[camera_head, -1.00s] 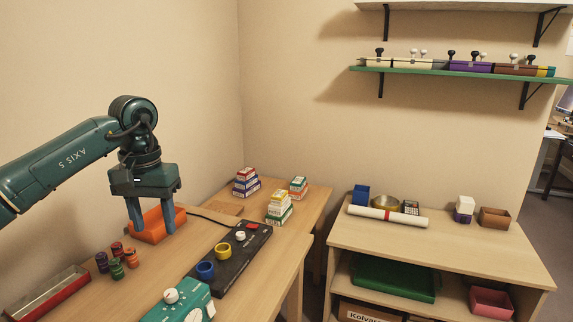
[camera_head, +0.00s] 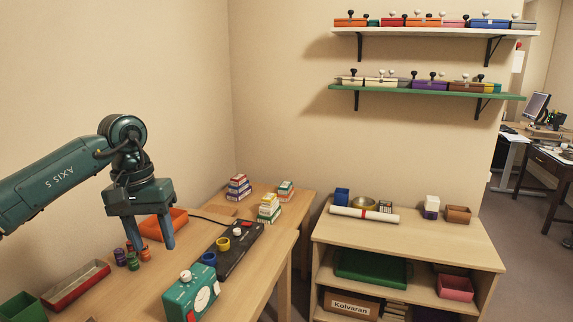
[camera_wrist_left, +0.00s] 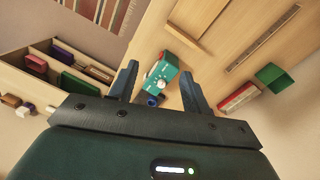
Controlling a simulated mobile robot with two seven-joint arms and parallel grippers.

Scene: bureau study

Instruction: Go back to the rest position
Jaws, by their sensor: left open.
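My left gripper (camera_head: 151,246) hangs from the dark green arm at the left of the head view, fingers pointing down. It is open with nothing between its fingers. In the picture it overlaps the orange tray (camera_head: 178,218) on the desk; I cannot tell its exact height. In the left wrist view the two fingers of the gripper (camera_wrist_left: 160,72) are spread apart, with the desk seen beyond them. My right gripper is not in view.
On the desk are several small coloured spools (camera_head: 132,257), a red tray (camera_head: 75,284), a teal box with knobs (camera_head: 191,296) and a black panel (camera_head: 240,252). A low shelf unit (camera_head: 440,242) stands to the right. Wall shelves hang above it.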

